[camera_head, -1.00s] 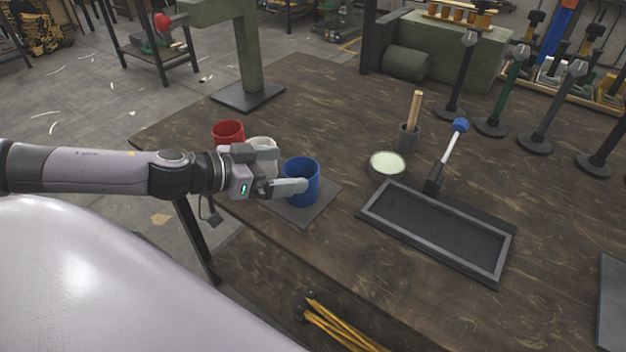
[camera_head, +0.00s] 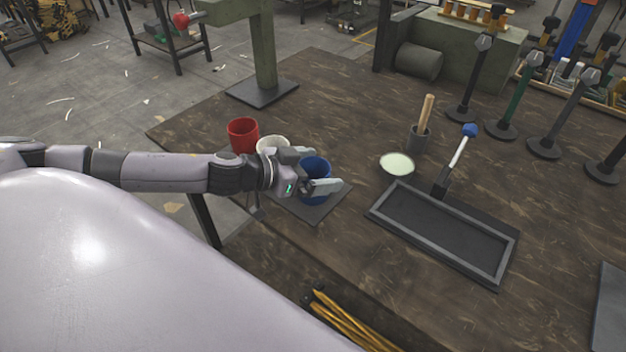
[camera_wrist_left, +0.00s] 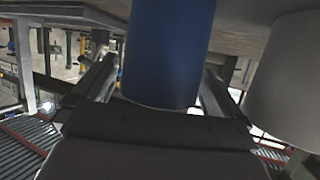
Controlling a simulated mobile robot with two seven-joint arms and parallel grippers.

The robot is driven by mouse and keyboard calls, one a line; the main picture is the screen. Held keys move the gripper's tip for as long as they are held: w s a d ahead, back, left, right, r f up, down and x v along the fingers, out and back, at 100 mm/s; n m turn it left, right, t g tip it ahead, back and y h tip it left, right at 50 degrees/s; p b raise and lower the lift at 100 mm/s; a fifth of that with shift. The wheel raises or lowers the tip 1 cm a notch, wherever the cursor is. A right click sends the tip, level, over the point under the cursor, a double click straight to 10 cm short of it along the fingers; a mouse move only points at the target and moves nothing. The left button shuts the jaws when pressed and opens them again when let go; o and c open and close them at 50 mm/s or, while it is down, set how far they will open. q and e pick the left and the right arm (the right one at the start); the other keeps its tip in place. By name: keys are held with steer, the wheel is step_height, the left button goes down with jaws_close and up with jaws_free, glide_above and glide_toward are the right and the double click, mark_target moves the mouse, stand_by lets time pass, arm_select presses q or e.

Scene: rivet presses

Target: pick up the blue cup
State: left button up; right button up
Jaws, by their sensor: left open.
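The blue cup (camera_head: 315,166) stands upright on a dark square mat (camera_head: 312,212) near the table's front left edge. My left gripper (camera_head: 320,169) is at the cup, with one finger on its far side and one on its near side. In the left wrist view the blue cup (camera_wrist_left: 166,50) is between the two open fingers; I cannot tell whether either finger touches it. The gripper hides part of the cup in the head view. My right gripper is not in view.
A white cup (camera_head: 272,146) stands close left of the blue cup, with a red cup (camera_head: 243,135) beyond it. To the right are a pale-filled bowl (camera_head: 397,163), a dark pot (camera_head: 418,138) and a rectangular tray (camera_head: 376,211).

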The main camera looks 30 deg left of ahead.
arm_select(q)
steer(key=shift+w+d+f, duration=0.25)
steer(key=shift+w, duration=0.2)
steer(key=c, duration=1.1)
steer(key=shift+o, duration=0.2)
steer(key=shift+r, duration=0.1)
step_height(320, 180, up, 20)
steer(key=p, duration=0.5)
